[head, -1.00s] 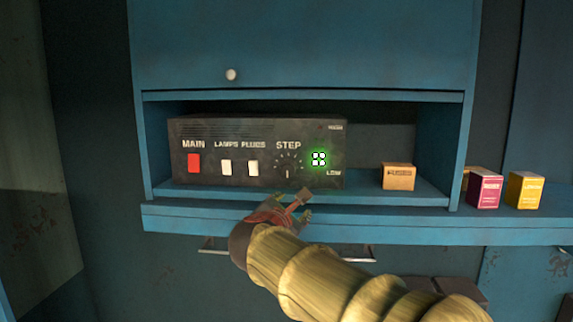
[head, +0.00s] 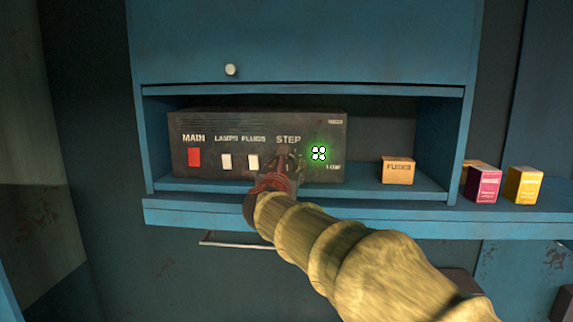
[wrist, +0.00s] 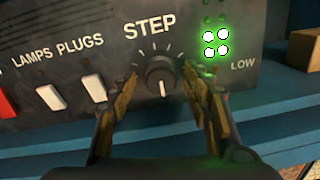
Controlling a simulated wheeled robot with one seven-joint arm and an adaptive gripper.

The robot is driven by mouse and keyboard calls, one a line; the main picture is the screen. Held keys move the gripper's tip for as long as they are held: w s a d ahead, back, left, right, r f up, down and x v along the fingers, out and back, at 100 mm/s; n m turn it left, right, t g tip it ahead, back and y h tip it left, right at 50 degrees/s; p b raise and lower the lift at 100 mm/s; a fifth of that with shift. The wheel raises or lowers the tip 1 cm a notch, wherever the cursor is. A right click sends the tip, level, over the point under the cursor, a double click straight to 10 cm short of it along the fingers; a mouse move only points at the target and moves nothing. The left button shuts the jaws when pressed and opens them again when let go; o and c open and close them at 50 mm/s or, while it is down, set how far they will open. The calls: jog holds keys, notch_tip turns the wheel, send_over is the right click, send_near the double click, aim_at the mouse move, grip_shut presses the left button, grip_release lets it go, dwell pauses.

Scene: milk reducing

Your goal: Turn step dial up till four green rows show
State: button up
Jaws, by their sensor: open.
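The step dial (wrist: 161,72) is a dark round knob under the word STEP on the black control box (head: 225,130). Its white pointer mark points straight down. Right of it, the green lamps (wrist: 216,43) show two lit rows of two, with dim, unlit dots above; they also glow in the head view (head: 319,153). My gripper (wrist: 160,80) is open, with one finger on each side of the dial. I cannot tell whether the fingers touch it. In the head view my gripper (head: 288,160) covers the dial.
A red MAIN switch (head: 194,157) and two white switches, LAMPS (head: 226,161) and PLUGS (head: 253,161), sit left of the dial. A fuses box (head: 397,171) stands right of the control box on the blue shelf (head: 370,191). Magenta (head: 484,186) and yellow (head: 523,185) boxes stand farther right.

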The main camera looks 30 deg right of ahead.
jog(key=shift+c, duration=1)
jog(key=shift+w, duration=0.1)
jog(key=c, duration=1)
jog(key=shift+o, duration=0.2)
jog(key=shift+f+m+b, duration=0.1)
jog(key=shift+m+b, duration=0.3)
jog(key=shift+b, duration=0.3)
jog(key=m+b, duration=0.1)
jog(key=b, duration=0.1)
jog(key=shift+m+b, duration=0.3)
jog(key=shift+m, duration=0.1)
jog(key=m+b, duration=0.3)
jog(key=shift+d, duration=0.1)
jog(key=o, duration=1.2)
jog(key=shift+c, duration=0.2)
